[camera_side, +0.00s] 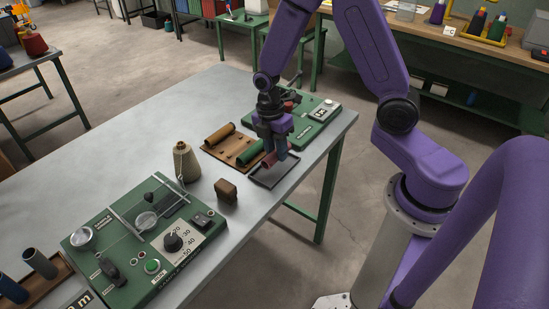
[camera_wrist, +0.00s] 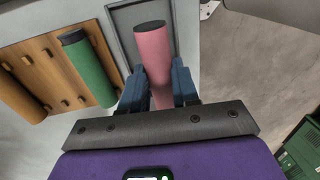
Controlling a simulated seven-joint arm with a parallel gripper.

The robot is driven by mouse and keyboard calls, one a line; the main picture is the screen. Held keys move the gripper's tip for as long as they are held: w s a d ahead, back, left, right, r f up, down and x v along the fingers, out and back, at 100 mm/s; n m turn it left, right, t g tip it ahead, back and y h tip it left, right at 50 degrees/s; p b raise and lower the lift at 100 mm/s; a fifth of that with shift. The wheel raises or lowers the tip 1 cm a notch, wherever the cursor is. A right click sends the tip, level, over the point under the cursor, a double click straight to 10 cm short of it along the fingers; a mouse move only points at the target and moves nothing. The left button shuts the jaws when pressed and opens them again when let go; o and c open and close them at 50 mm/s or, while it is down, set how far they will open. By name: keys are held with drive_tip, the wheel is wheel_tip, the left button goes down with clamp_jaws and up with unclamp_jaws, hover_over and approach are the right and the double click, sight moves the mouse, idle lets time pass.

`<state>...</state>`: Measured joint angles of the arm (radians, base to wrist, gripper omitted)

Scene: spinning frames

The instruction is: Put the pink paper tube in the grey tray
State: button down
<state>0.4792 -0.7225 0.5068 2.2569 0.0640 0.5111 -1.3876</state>
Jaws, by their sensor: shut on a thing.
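The pink paper tube (camera_wrist: 154,52) is between the two blue fingers of my gripper (camera_wrist: 160,88) in the wrist view. My gripper is shut on it. In the side view the tube (camera_side: 268,159) shows small below my gripper (camera_side: 275,150), partly hidden by the fingers. The grey tray (camera_side: 264,184) lies on the table below the gripper, with a dark rim. In the wrist view the tray (camera_wrist: 125,18) is behind the tube. I cannot tell whether the tube touches the tray.
A brown wooden rack (camera_side: 226,151) beside the tray holds a brown tube and a green tube (camera_side: 251,150). A green machine (camera_side: 312,122) stands behind. A small brown block (camera_side: 226,191), a thread cone (camera_side: 186,163) and a green control panel (camera_side: 145,240) are to the left.

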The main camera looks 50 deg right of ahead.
sight(274, 159)
drive_tip(key=shift+w+f, duration=0.25)
drive_tip(key=shift+f, duration=1.6)
drive_tip(key=shift+f, duration=0.1)
drive_tip(key=c, duration=1.1)
unclamp_jaws()
wheel_tip(274, 159, up, 11)
drive_tip(key=w, duration=0.2)
drive_tip(key=s+a+r+m, duration=0.1)
drive_tip(key=s+r, duration=0.1)
drive_tip(key=s, duration=0.5)
drive_tip(key=s+a+r+m+t, duration=0.1)
drive_tip(key=s+a+r+m, duration=0.1)
drive_tip(key=s, duration=0.6)
drive_tip(key=s+a+r+m, duration=0.1)
drive_tip(key=s+r+m, duration=0.1)
drive_tip(key=s, duration=0.6)
drive_tip(key=shift+s+a+r+t, duration=0.2)
drive_tip(key=shift+a+r+t, duration=0.15)
drive_tip(key=shift+r, duration=0.4)
